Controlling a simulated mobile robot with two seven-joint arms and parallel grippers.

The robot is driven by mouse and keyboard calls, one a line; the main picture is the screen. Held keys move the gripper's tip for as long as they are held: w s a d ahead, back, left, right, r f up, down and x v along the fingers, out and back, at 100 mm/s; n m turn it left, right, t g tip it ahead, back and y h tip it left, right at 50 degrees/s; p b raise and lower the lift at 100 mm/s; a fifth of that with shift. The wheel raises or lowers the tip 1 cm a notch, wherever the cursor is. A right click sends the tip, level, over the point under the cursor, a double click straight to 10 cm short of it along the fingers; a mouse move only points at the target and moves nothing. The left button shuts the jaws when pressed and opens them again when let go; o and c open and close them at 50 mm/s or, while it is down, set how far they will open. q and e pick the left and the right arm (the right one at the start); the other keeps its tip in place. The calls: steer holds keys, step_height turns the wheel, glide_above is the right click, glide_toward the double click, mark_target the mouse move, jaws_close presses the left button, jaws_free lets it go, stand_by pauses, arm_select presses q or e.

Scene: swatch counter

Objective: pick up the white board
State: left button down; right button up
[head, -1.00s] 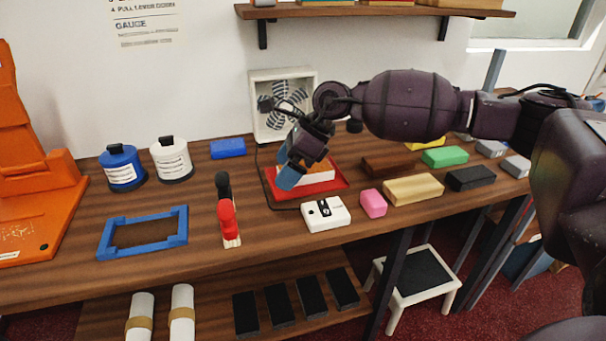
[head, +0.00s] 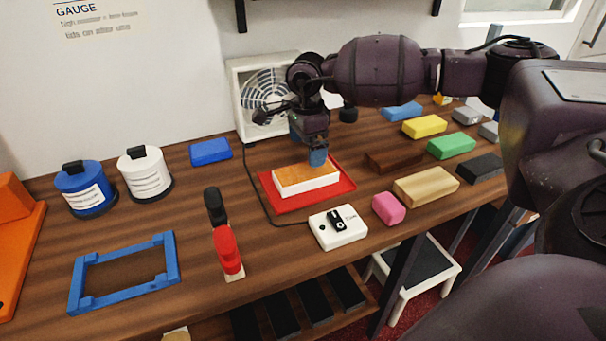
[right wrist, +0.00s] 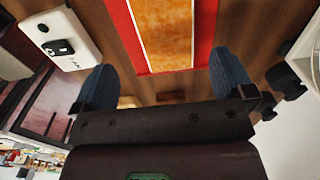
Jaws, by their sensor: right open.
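The white board (head: 308,186) is a flat white block with an orange-brown top. It lies on a red tray (head: 337,191) near the middle of the counter. In the right wrist view the board (right wrist: 165,30) shows its brown top and a white edge, with red tray on both sides. My right gripper (head: 317,158) is above the board's far right end, its blue fingertips pointing down. The fingers (right wrist: 163,82) are apart with nothing between them. I cannot tell the exact height over the board. My left gripper is not in view.
A white fan (head: 240,100) stands behind the tray. A white switch box (head: 338,235) with a cable sits in front. A pink block (head: 388,208) and a tan block (head: 426,186) lie to the right. A red-and-black clamp-like tool (head: 228,250) and blue frame (head: 75,285) are left.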

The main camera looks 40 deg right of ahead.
mark_target(306, 172)
steer(key=f, duration=0.3)
steer(key=f+b, duration=0.1)
steer(key=f, duration=0.5)
steer(key=shift+w+d, duration=0.1)
steer(key=shift+w, duration=0.25)
steer(key=shift+r, duration=0.15)
steer(key=c, duration=0.9)
